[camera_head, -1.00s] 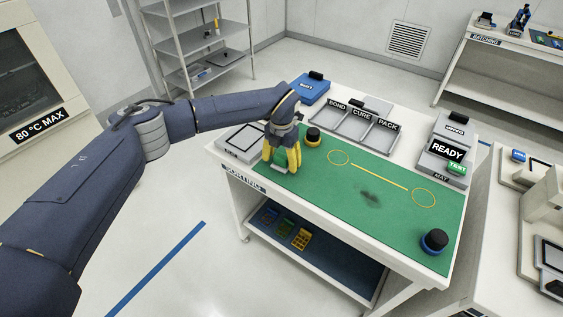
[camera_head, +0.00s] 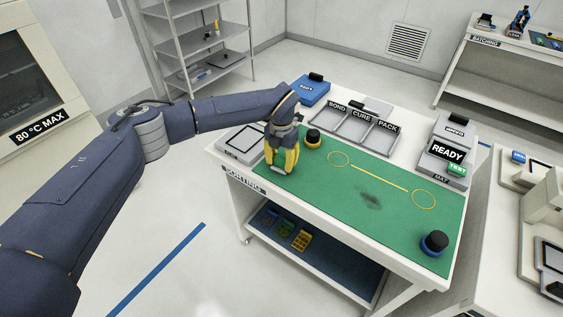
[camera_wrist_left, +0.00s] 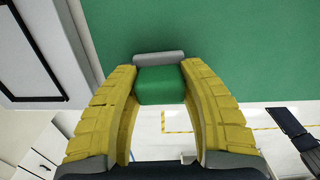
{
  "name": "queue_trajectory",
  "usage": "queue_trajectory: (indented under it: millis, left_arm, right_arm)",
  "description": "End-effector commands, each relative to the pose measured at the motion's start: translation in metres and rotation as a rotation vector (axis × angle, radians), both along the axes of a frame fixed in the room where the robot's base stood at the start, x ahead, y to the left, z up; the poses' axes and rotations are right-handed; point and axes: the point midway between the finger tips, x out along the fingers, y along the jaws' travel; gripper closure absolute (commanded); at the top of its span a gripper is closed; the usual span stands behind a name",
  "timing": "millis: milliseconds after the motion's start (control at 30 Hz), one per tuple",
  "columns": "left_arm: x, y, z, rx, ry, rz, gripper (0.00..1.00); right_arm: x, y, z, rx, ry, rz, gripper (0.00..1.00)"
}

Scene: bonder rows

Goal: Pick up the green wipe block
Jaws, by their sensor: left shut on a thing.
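The green wipe block (camera_wrist_left: 160,86) sits between the two yellow fingers of my left gripper (camera_wrist_left: 160,80) in the left wrist view, with a grey bar (camera_wrist_left: 159,58) along its far side. In the head view my left gripper (camera_head: 281,162) points down over the left end of the green mat (camera_head: 330,195), close to the table's front edge. Its fingers are shut on the block and hide most of it. I cannot tell whether the block touches the mat. My right gripper is not in view.
A black-and-blue knob (camera_head: 434,242) is at the mat's right end. A framed panel (camera_head: 242,143) lies to the left, and labelled trays (camera_head: 355,128) line the back. The mat's middle is clear, with a dark smudge (camera_head: 370,200).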

Motion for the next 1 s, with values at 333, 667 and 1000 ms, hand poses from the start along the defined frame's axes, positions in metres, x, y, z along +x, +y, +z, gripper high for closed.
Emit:
queue_trajectory:
  millis: [333, 667, 1000]
  left_arm:
    - [0.002, 0.0, 0.045, -0.001, -0.005, 0.0, 0.88]
    - [0.001, 0.0, 0.122, 0.0, -0.006, -0.001, 0.88]
    - [0.001, 0.0, 0.179, -0.001, -0.003, 0.0, 0.88]
  right_arm:
    - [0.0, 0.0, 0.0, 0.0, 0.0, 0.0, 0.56]
    - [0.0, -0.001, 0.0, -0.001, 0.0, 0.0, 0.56]
    - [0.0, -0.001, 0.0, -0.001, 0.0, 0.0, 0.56]
